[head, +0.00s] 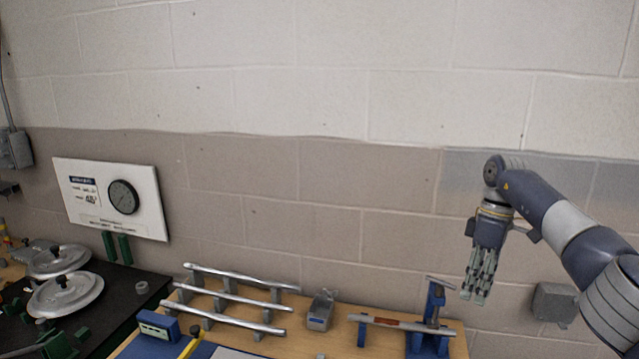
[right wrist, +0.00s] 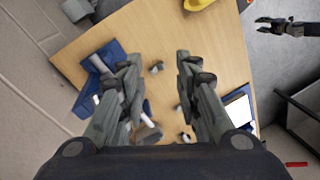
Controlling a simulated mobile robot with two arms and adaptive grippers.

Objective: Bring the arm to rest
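My right arm comes in from the right in the head view. Its gripper (head: 478,292) hangs fingers down in front of the wall, above the right end of the workbench. In the right wrist view the two fingers of the right gripper (right wrist: 155,75) stand wide apart with nothing between them. They are over the wooden bench top (right wrist: 150,35), apart from it. My left gripper is outside the head view. It appears at the upper right of the right wrist view (right wrist: 272,26), its fingertips apart and empty.
The wooden bench carries silver bars on supports (head: 235,298), a grey metal block (head: 320,310) and a blue stand (head: 432,315). A dark table (head: 125,290) with round metal lids (head: 65,293) is at left. A gauge panel (head: 112,198) and grey box (head: 555,304) are on the wall.

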